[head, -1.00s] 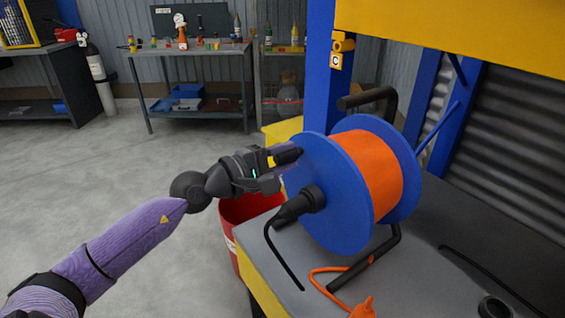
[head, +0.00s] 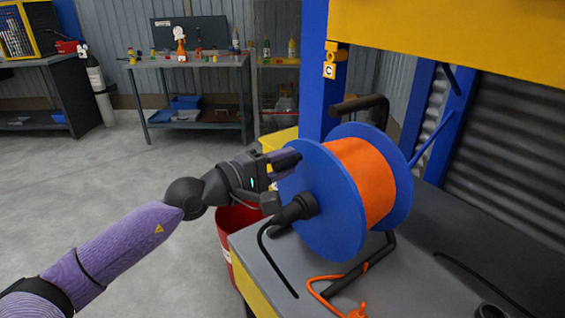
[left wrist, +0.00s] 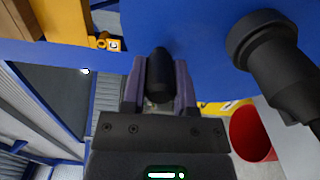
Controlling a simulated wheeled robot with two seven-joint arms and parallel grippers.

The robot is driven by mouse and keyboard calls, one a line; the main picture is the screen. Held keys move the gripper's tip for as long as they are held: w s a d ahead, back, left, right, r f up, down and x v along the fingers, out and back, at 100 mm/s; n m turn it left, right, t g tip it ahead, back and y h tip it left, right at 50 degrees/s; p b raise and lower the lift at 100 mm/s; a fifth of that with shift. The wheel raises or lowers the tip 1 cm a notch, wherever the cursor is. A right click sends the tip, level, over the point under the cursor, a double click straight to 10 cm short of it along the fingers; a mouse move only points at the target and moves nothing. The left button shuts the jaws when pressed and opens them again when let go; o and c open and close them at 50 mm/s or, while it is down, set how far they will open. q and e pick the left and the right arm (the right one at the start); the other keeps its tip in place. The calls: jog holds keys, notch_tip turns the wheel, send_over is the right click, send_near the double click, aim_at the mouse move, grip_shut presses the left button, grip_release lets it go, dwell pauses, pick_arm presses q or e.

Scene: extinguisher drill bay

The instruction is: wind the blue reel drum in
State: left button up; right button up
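The blue reel drum (head: 322,225), wound with orange cord (head: 368,182), stands upright in a black frame on the grey bench. Its near blue flange also fills the top of the left wrist view (left wrist: 205,45). My left gripper (head: 278,164) is at the upper left edge of that flange. In the left wrist view a black crank knob (left wrist: 160,78) sits between its two fingers, which look closed on it. A black hub fitting (head: 297,208) with a black cable sticks out of the drum's middle, beside the gripper. My right gripper is not in view.
The grey bench (head: 420,285) carries the reel; an orange plug end (head: 357,312) lies at its front. A red bin (head: 226,222) stands left of it. A blue post (head: 317,75) and yellow beam (head: 460,35) rise behind. The floor at left is clear.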

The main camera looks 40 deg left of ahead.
pick_arm(q)
jog(key=o, duration=0.4)
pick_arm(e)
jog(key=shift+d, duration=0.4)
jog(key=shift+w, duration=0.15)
pick_arm(q)
jog(key=shift+s+a, duration=0.1)
jog(key=shift+s, duration=0.1)
jog(key=b+v, duration=0.1)
jog(key=v, duration=0.8)
jog(key=shift+s+a+b, duration=0.1)
jog(key=shift+s+b, duration=0.2)
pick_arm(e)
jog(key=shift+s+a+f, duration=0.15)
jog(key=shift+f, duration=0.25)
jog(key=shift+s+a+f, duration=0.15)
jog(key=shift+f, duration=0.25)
